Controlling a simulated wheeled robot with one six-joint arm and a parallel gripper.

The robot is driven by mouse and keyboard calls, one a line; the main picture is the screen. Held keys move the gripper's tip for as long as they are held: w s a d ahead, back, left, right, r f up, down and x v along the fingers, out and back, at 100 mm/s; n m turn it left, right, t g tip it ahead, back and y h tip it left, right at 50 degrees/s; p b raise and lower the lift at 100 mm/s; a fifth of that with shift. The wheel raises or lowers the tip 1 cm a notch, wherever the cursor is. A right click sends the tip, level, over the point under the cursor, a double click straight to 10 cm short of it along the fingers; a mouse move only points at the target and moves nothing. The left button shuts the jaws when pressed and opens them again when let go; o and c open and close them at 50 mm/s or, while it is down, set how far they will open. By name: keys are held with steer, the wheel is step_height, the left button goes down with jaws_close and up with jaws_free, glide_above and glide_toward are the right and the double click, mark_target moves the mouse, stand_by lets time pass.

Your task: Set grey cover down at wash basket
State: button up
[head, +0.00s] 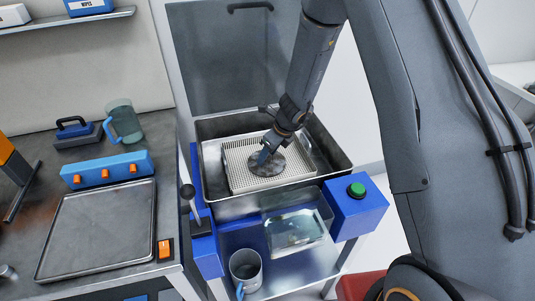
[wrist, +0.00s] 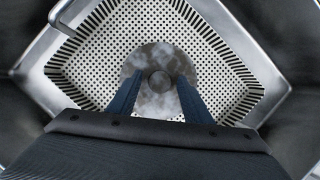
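The grey cover (wrist: 153,104) is a round, mottled metal disc with a small central knob (wrist: 160,81). It appears to lie flat on the perforated floor of the wash basket (wrist: 90,62), near its middle. In the head view the cover (head: 281,164) shows inside the pale basket (head: 236,172). My gripper (wrist: 159,77) is right above the cover, its two blue fingers spread to either side of the knob with a visible gap on each side. In the head view my gripper (head: 264,154) hides part of the cover.
The basket sits in a deep metal basin (head: 325,150) with raised walls and an upright lid (head: 220,60) behind. A blue box with a green button (head: 357,189) is at the front right, a lever (head: 189,197) at the left. A bench with an empty tray (head: 98,230) stands left.

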steer(key=shift+r, duration=0.15)
steer(key=shift+r, duration=0.35)
steer(key=v, duration=1)
steer(key=s+d+r+n+h, duration=0.1)
steer(key=s+d+r+n, duration=0.2)
steer(key=s+n, duration=0.4)
steer(key=s+d+r+n+g+h, duration=0.1)
steer(key=s+d+r+n, duration=0.2)
steer(key=s+n, duration=0.5)
steer(key=s+d+r+n+h, duration=0.1)
steer(key=s+d+r+n, duration=0.2)
steer(key=s+n, duration=0.5)
steer(key=d+n+p, duration=0.1)
steer(key=n, duration=0.2)
steer(key=shift+d+r, duration=0.25)
steer(key=shift+r, duration=0.1)
steer(key=shift+s, duration=0.1)
steer(key=shift+f+g+b, duration=0.3)
steer(key=shift+f+b, duration=0.5)
steer(key=shift+f, duration=0.05)
